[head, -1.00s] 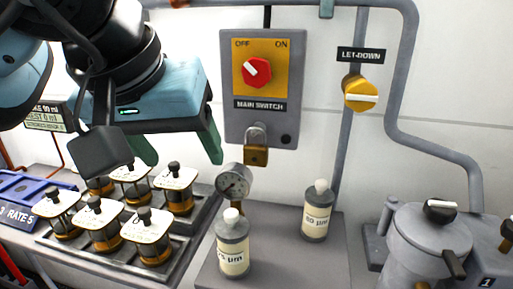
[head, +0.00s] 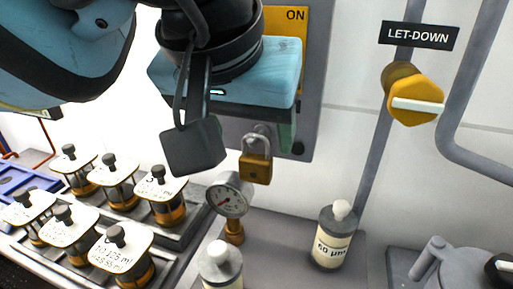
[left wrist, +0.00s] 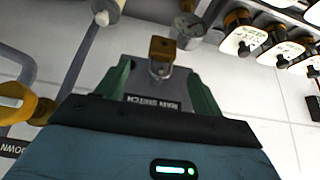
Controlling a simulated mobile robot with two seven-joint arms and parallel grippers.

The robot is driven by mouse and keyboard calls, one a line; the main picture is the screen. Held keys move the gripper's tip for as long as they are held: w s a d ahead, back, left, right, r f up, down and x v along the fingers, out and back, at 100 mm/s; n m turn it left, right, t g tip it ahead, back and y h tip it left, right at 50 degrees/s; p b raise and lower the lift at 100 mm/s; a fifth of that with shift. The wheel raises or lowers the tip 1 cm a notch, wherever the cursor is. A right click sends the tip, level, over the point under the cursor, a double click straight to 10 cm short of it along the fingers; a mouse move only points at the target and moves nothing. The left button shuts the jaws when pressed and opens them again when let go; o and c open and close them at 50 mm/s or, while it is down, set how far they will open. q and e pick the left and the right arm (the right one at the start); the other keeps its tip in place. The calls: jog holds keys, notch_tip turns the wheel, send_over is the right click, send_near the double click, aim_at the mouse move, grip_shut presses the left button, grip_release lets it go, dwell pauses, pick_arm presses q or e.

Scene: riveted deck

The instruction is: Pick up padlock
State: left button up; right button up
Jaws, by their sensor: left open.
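The brass padlock (head: 256,168) hangs by its grey shackle from the lower part of the grey main switch panel (head: 317,80). My left gripper (head: 270,130) is just above and in front of it in the head view, covering much of the panel and the red knob. In the left wrist view, the padlock (left wrist: 162,48) lies between the lines of the two green fingers (left wrist: 160,84), apart from both and towards their tips. The gripper is open and empty. Its far finger is mostly hidden in the head view. My right gripper is not in view.
A pressure gauge (head: 229,196) stands just below the padlock. Bottles (head: 333,238) stand on the grey ledge, one (head: 221,265) near the gauge. Several capped jars (head: 115,250) fill a tray at left. A yellow let-down knob (head: 414,98) and pipes are at right.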

aim_at(255, 159)
pick_arm(q)
jog(key=shift+x, duration=3.65)
jog(key=shift+w+a, duration=0.1)
jog(key=shift+a, duration=0.05)
jog(key=c, duration=1.1)
jog(key=shift+r, duration=0.1)
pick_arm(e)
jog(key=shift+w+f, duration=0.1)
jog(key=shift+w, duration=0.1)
